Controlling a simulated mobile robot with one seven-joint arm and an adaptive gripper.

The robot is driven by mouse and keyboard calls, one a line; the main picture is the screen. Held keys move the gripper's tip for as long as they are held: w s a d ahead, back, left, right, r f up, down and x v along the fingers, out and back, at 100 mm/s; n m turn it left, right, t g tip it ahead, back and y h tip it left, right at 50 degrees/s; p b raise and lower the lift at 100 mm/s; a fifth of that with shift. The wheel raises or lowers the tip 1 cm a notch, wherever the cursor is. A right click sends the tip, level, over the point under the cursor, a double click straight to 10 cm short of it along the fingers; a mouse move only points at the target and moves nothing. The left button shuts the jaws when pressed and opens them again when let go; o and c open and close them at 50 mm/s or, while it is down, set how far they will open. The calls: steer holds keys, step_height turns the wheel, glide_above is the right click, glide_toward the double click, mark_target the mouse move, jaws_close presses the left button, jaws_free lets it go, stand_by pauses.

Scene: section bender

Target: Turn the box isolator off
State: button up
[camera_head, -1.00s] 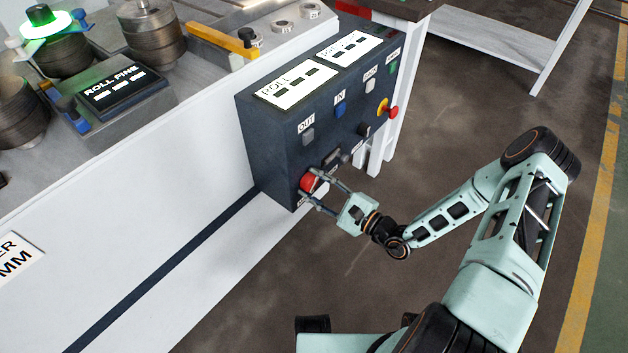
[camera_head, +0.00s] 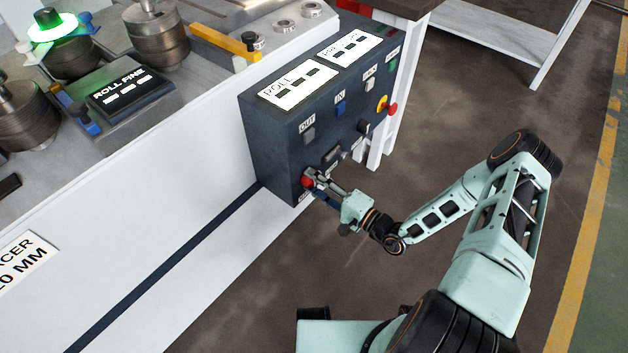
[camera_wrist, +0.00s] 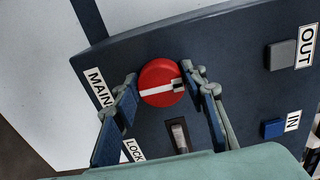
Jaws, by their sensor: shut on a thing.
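The box isolator is a round red knob (camera_wrist: 158,72) with a white bar, low on the front of the dark control box (camera_head: 262,142), beside a label reading MAIN (camera_wrist: 98,84). In the wrist view the bar lies nearly level, with a dark mark at its right end. The knob also shows in the head view (camera_head: 307,183), partly hidden by a finger. My gripper (camera_wrist: 163,88) is shut on the knob, one finger on each side of it. My gripper also shows in the head view (camera_head: 316,180), rolled so that its fingers nearly overlap.
A lever switch marked LOCK (camera_wrist: 179,137) sits close to my fingers. The grey OUT button (camera_wrist: 281,55) and blue IN button (camera_wrist: 274,128) are farther along the panel. A red and yellow stop button (camera_head: 391,108) sticks out. The floor (camera_head: 440,120) right of the box is clear.

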stand_by(0.4)
steer(key=o, duration=1.2)
steer(key=shift+c, duration=0.2)
steer(key=shift+d, duration=0.1)
steer(key=v, duration=1.2)
